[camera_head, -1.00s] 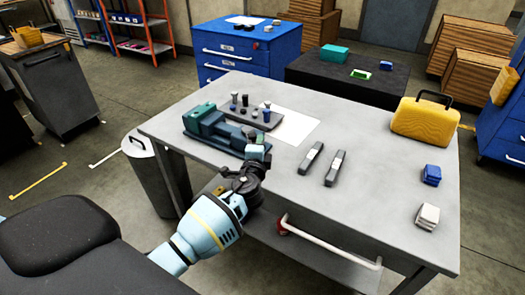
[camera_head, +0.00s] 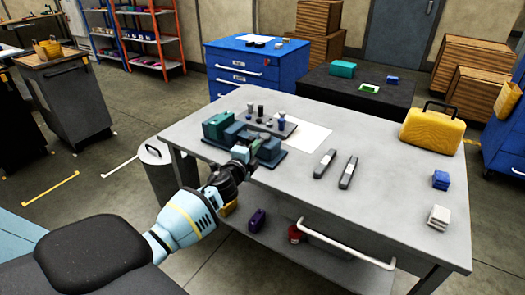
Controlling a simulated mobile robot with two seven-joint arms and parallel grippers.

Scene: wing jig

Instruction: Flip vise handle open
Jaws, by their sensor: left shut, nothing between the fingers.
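A dark teal vise (camera_head: 222,125) stands on the grey workbench (camera_head: 385,190) near its left end. My left gripper (camera_head: 240,155) is at the bench's front edge, right at the vise's front side. Its fingers are shut and hold nothing. The gripper covers part of the vise's near side. I cannot make out the vise handle or whether the fingers touch it. My right gripper does not show.
Behind the vise is a dark holder (camera_head: 272,123) with several upright pieces, beside a white sheet (camera_head: 305,135). Two dark bars (camera_head: 325,163) lie mid-bench. A yellow case (camera_head: 430,132), a blue block stack (camera_head: 440,180) and a white stack (camera_head: 438,216) stand to the right. A white rail (camera_head: 345,245) runs along the front.

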